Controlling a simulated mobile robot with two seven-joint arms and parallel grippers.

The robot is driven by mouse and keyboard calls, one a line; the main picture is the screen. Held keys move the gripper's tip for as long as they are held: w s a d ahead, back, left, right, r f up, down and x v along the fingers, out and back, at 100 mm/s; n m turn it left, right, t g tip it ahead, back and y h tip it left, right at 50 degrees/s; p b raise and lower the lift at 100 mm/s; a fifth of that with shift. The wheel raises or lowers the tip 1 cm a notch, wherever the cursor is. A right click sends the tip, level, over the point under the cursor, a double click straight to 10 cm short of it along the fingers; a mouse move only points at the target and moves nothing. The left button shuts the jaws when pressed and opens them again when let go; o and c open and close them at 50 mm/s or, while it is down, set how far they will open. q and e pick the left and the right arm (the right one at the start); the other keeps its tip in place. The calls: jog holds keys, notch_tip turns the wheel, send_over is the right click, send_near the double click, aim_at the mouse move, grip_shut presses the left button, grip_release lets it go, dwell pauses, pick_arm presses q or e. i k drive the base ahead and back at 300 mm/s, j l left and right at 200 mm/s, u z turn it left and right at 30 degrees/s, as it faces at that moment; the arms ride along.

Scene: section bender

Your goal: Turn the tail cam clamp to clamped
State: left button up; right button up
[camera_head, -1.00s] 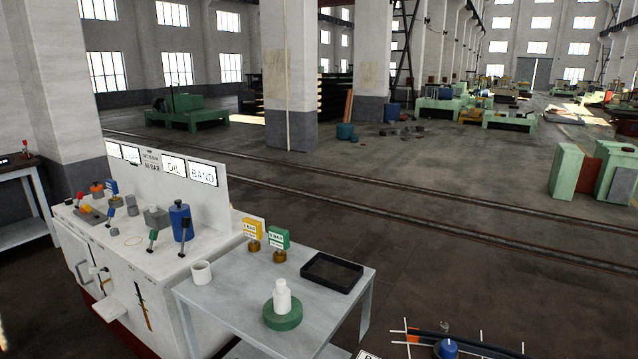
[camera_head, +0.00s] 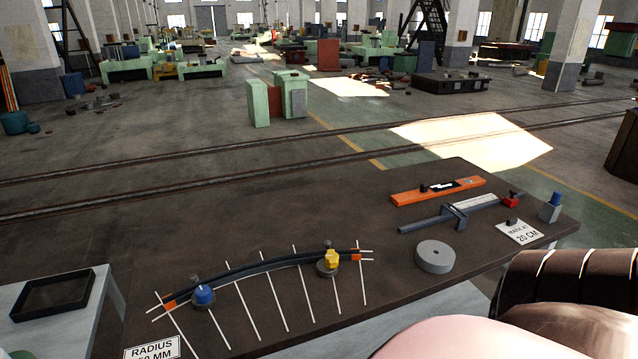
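A curved dark bar (camera_head: 265,264) with orange ends lies on the dark bench, across several white lines. A blue-topped clamp (camera_head: 203,296) stands on a round base by the bar's left part. A yellow-topped clamp (camera_head: 329,262) stands on a round base by its right part. No readable label shows which is the tail cam clamp, and I cannot tell whether either is clamped. Neither of my grippers is in view.
A black tray (camera_head: 53,294) is at left. A large brown and pink form fills the lower right.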

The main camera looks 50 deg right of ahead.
aim_at(326, 267)
jog(key=z, duration=1.7)
